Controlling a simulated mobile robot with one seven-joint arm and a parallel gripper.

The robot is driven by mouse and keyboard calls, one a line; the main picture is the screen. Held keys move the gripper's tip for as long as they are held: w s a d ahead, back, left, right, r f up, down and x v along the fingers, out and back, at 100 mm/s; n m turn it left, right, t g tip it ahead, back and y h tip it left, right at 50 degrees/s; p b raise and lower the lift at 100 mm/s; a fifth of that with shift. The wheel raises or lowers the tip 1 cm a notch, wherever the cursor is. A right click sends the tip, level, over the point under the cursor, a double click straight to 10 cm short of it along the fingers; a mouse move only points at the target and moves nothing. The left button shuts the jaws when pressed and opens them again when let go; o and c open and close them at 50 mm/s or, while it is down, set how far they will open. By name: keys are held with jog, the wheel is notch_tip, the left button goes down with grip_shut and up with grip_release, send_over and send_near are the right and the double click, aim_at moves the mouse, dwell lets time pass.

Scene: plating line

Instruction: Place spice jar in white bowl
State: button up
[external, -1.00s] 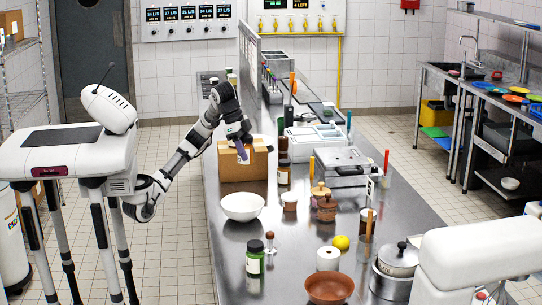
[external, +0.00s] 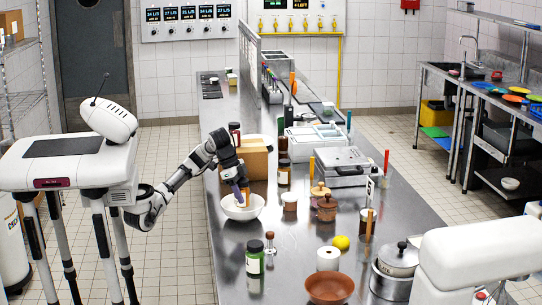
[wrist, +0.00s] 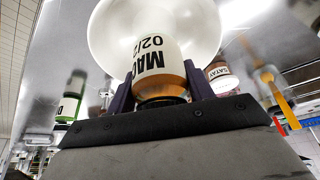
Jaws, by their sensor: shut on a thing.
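My gripper (external: 241,195) is shut on the spice jar (wrist: 160,62), which has a white label with dark print and an amber-brown end. In the wrist view the jar sits between the two purple fingers of my gripper (wrist: 160,88). The white bowl (external: 232,213) stands on the steel counter. In the external view my gripper and the jar (external: 246,197) are over the bowl, with the jar overlapping its opening. In the wrist view the bowl (wrist: 108,30) lies behind the jar. I cannot tell whether the jar touches the bowl.
A cardboard box (external: 257,168) stands behind the bowl. Jars (external: 284,177) and a small labelled cup (external: 290,202) stand to its right. A green jar (external: 255,262) and a brown bowl (external: 330,288) are nearer. Bare counter (external: 228,250) lies in front of the bowl.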

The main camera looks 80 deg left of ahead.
jog(key=shift+f, duration=1.95)
jog(key=shift+f+b, duration=0.1)
jog(key=shift+b, duration=0.2)
jog(key=shift+f, duration=0.15)
jog(key=o, duration=1.1)
jog(key=shift+o, duration=0.2)
jog(key=p+v, duration=0.1)
jog(key=v, duration=1.1)
jog(key=shift+r+p, duration=0.25)
jog(key=shift+p, duration=0.1)
